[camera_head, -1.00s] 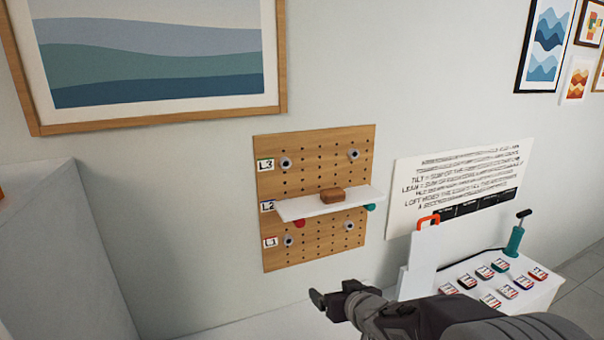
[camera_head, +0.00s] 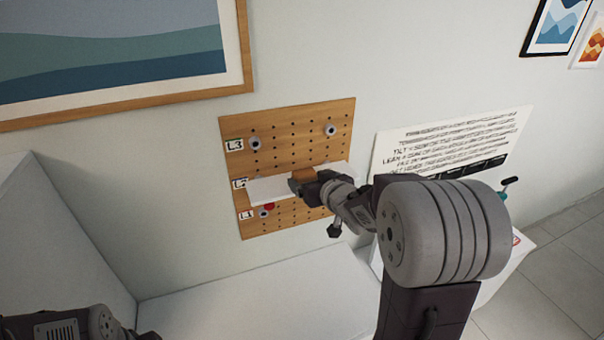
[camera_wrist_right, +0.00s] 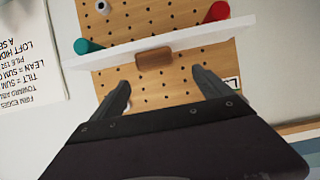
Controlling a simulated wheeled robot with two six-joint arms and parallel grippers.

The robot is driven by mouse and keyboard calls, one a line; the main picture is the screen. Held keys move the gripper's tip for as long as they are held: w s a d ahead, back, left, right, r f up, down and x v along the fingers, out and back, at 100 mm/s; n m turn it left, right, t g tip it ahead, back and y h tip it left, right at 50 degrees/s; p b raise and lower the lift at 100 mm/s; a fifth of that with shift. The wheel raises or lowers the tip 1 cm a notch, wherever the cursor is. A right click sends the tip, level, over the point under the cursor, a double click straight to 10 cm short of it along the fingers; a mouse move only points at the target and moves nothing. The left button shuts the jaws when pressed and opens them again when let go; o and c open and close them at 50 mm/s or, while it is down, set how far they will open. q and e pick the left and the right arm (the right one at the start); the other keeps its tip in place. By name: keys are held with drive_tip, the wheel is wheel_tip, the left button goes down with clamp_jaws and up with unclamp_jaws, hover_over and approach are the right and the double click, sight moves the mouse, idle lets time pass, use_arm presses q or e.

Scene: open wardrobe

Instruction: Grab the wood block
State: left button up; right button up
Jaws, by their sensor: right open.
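The brown wood block (camera_head: 303,173) rests on a narrow white shelf (camera_head: 268,190) on the wooden pegboard; my right gripper partly hides it in the head view. In the right wrist view the block (camera_wrist_right: 153,58) sits at the shelf's edge, between and beyond the two fingertips. My right gripper (camera_wrist_right: 161,82) is open and empty, its fingers spread wider than the block and pointing toward it, with a gap left. In the head view my right gripper (camera_head: 305,186) is in front of the shelf. Part of my left arm shows at the bottom left; its fingers cannot be made out.
The pegboard (camera_head: 285,130) has grey pegs and labels on its left edge. A red peg (camera_head: 269,206) is under the shelf; a teal one (camera_wrist_right: 88,46) shows in the wrist view. A text sign (camera_head: 450,140) hangs to the right. The white surface (camera_head: 260,295) below is clear.

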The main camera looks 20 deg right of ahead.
sight(305, 173)
drive_tip(key=w, duration=0.1)
drive_tip(key=w+d+f, duration=0.1)
drive_tip(key=w, duration=0.1)
drive_tip(key=shift+w+d+f, duration=0.25)
drive_tip(key=shift+d+f, duration=0.1)
drive_tip(key=shift+f, duration=0.05)
drive_tip(key=shift+w+a+p, duration=0.1)
drive_tip(key=shift+w+p, duration=0.05)
drive_tip(key=shift+p, duration=0.2)
drive_tip(key=shift+w+a+p, duration=0.4)
drive_tip(key=shift+w+p, duration=0.45)
drive_tip(key=shift+p, duration=0.05)
drive_tip(key=x, duration=0.2)
drive_tip(key=shift+w+d+f, duration=0.25)
drive_tip(key=shift+f, duration=0.15)
drive_tip(key=shift+w+d, duration=0.1)
drive_tip(key=shift+d, duration=0.05)
drive_tip(key=shift+s+a+r, duration=0.15)
drive_tip(key=shift+s+a, duration=0.15)
drive_tip(key=shift+s, duration=0.05)
drive_tip(key=c, duration=1.5)
use_arm(q)
drive_tip(key=r, duration=0.3)
drive_tip(key=shift+w+d, duration=0.25)
drive_tip(key=shift+d, duration=0.1)
use_arm(e)
drive_tip(key=shift+o, duration=0.2)
drive_tip(key=shift+w+d, duration=0.1)
